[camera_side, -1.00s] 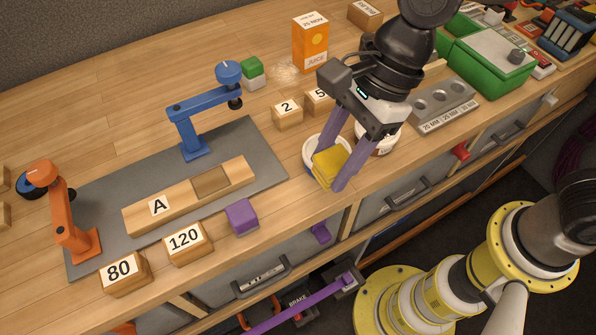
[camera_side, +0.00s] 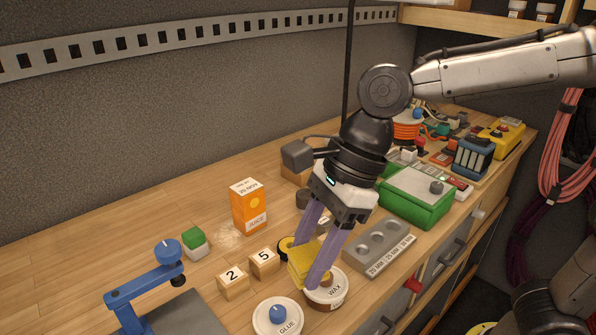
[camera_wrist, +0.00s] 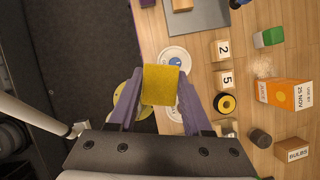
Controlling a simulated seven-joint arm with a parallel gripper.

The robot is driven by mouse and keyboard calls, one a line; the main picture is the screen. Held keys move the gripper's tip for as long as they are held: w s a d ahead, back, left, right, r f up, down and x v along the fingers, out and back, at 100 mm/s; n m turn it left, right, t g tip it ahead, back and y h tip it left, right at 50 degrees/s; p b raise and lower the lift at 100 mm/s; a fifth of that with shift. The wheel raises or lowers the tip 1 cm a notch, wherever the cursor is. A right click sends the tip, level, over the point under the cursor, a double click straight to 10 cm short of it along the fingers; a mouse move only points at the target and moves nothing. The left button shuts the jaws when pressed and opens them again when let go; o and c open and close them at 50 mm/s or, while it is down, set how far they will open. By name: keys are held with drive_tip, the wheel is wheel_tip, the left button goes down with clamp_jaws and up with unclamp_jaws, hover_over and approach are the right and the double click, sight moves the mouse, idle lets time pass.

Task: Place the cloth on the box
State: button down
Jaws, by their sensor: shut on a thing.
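My gripper (camera_side: 306,264) is shut on a yellow cloth (camera_side: 301,262) and holds it above the bench, beside and partly in front of the round WAX tin (camera_side: 326,300). In the wrist view the cloth (camera_wrist: 161,84) hangs folded between the purple fingers of my gripper (camera_wrist: 161,100). A green box (camera_side: 418,212) with a pale green lid and a dark knob stands at the right, farther back than the cloth. A cardboard box marked BULBS (camera_wrist: 293,151) is at the lower right of the wrist view, and is mostly hidden behind my arm in the side view.
The grey block with round wells (camera_side: 379,250) lies between the WAX tin and the green box. The GLUE tin (camera_side: 278,318), blocks 2 (camera_side: 232,282) and 5 (camera_side: 264,262), and the orange juice carton (camera_side: 248,207) are to the left. Open bench lies at far left.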

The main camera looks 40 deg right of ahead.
drive_tip(key=w+d+r+m+t+h, duration=0.1)
drive_tip(key=w+d+m, duration=0.2)
drive_tip(key=w+d, duration=0.45)
drive_tip(key=w+d+r+m+t, duration=0.1)
drive_tip(key=w+d+r+m, duration=0.15)
drive_tip(key=w+d, duration=0.5)
drive_tip(key=w+d+f+m+h, duration=0.1)
drive_tip(key=w+d+m, duration=0.15)
drive_tip(key=d, duration=0.55)
drive_tip(key=w+d+f+m+h, duration=0.1)
drive_tip(key=w+d+f+m, duration=0.1)
drive_tip(key=w+d, duration=0.35)
drive_tip(key=shift+t, duration=0.3)
drive_tip(key=w+d+f, duration=0.1)
drive_tip(key=w+f, duration=0.1)
drive_tip(key=w, duration=0.1)
drive_tip(key=w+d+f, duration=0.1)
drive_tip(key=w+f, duration=0.2)
drive_tip(key=w, duration=0.1)
drive_tip(key=w+d+f, duration=0.1)
drive_tip(key=w+f, duration=0.2)
drive_tip(key=shift+w+f, duration=0.15)
drive_tip(key=shift+w, duration=0.25)
drive_tip(key=shift+w+d+f, duration=0.1)
drive_tip(key=shift+w+f, duration=0.45)
drive_tip(key=shift+f, duration=1.65)
drive_tip(key=shift+f, duration=0.2)
